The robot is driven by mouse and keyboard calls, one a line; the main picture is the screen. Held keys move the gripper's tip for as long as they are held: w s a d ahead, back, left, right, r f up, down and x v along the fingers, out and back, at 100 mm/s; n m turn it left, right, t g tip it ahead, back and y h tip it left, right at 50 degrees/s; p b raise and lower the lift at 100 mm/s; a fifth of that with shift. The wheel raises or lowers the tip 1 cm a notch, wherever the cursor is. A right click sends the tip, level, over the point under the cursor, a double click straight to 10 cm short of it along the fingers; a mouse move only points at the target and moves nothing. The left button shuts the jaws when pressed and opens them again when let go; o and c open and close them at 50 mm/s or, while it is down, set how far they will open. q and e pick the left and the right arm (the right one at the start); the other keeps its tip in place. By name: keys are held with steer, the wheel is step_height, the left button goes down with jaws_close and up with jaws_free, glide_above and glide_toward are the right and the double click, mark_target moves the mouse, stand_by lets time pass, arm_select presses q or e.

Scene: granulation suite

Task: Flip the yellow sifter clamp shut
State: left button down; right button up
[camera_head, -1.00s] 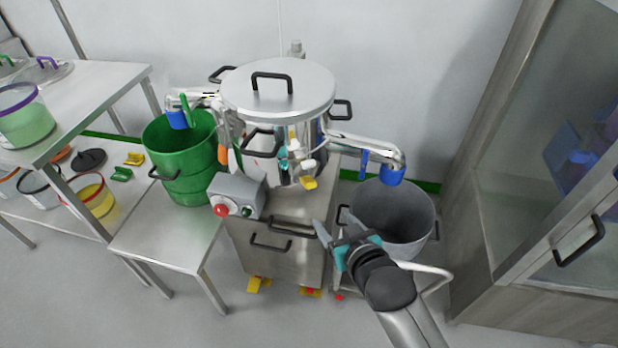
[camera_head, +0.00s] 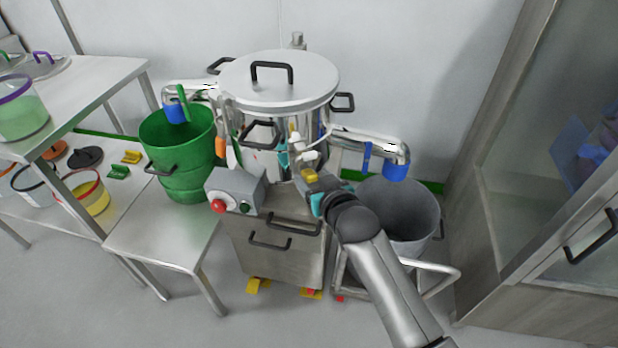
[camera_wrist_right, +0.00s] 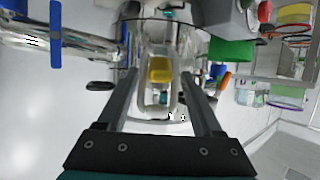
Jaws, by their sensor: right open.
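The yellow sifter clamp (camera_head: 309,175) is at the front of the steel sifter (camera_head: 278,80), below its lid. In the right wrist view the clamp's yellow tab (camera_wrist_right: 161,70) sits between my two fingers, beyond their tips, on a pale loop-shaped lever. My right gripper (camera_head: 310,190) is open at the clamp, and its arm partly hides the area in front. In the right wrist view the gripper (camera_wrist_right: 162,85) has a wide gap between its fingers. I cannot tell whether a finger touches the clamp. My left gripper is not in view.
A grey control box (camera_head: 235,190) with a red button is left of the clamp. A green bucket (camera_head: 180,150) stands left and a grey bin (camera_head: 405,215) right, under blue-capped outlets. A glass-door cabinet (camera_head: 560,200) stands at the right. Open floor lies in front.

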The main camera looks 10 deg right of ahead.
mark_target(307, 172)
steer(key=shift+b+x, duration=0.35)
steer(key=shift+x, duration=0.8)
steer(key=shift+w+a+f, duration=0.15)
steer(key=shift+w+f, duration=0.05)
steer(key=shift+w, duration=0.3)
steer(key=c, duration=1)
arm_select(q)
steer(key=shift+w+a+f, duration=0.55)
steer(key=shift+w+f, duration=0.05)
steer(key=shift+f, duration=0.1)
arm_select(e)
jaws_close()
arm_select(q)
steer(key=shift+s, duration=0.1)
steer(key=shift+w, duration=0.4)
